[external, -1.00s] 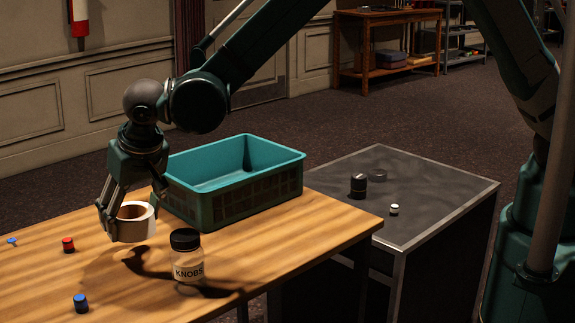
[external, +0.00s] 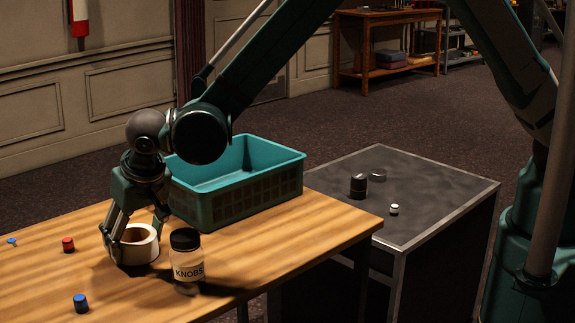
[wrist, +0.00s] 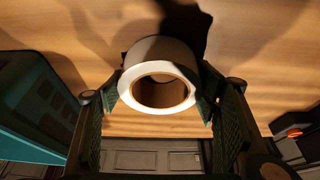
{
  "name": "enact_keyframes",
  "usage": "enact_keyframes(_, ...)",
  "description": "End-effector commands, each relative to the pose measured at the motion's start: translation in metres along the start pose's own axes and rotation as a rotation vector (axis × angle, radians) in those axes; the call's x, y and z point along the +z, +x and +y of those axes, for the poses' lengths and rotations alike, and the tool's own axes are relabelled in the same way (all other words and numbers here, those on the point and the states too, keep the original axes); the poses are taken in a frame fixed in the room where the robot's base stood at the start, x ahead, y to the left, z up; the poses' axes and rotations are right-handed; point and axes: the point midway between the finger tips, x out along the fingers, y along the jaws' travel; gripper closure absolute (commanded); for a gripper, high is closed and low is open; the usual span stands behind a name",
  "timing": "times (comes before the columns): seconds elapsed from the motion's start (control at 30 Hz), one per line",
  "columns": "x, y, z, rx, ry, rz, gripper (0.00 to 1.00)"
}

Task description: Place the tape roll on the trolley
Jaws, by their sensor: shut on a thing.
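The tape roll, white outside with a brown core (external: 143,255), is between the fingers of my gripper (external: 137,247). The gripper is shut on it, a finger on either side. The roll is at or very near the wooden table top; I cannot tell whether it touches. In the wrist view the roll (wrist: 158,52) sits between both fingers (wrist: 160,97), its open core facing the camera. The dark-topped unit at the right, apparently the trolley (external: 440,192), stands apart from the roll, beyond the table's right end.
A clear jar labelled KNOBS (external: 188,265) stands close right of the roll. A teal crate (external: 250,200) is behind it. Red (external: 68,245) and blue (external: 81,304) knobs lie left. The trolley holds a black knob (external: 358,186), dark disc (external: 377,175) and white knob (external: 394,209); its front is clear.

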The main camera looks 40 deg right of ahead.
Motion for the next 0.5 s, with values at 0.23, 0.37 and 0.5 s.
enact_keyframes(0.23, 0.0004, 0.0011, -0.0001, 0.0, 0.0, 0.0, 0.56)
enact_keyframes(0.37, 0.0009, 0.0024, 0.0, 0.0, 0.0, 0.0, 0.56)
enact_keyframes(0.5, 0.0017, 0.0044, -0.0001, 0.0, 0.0, 0.0, 0.35)
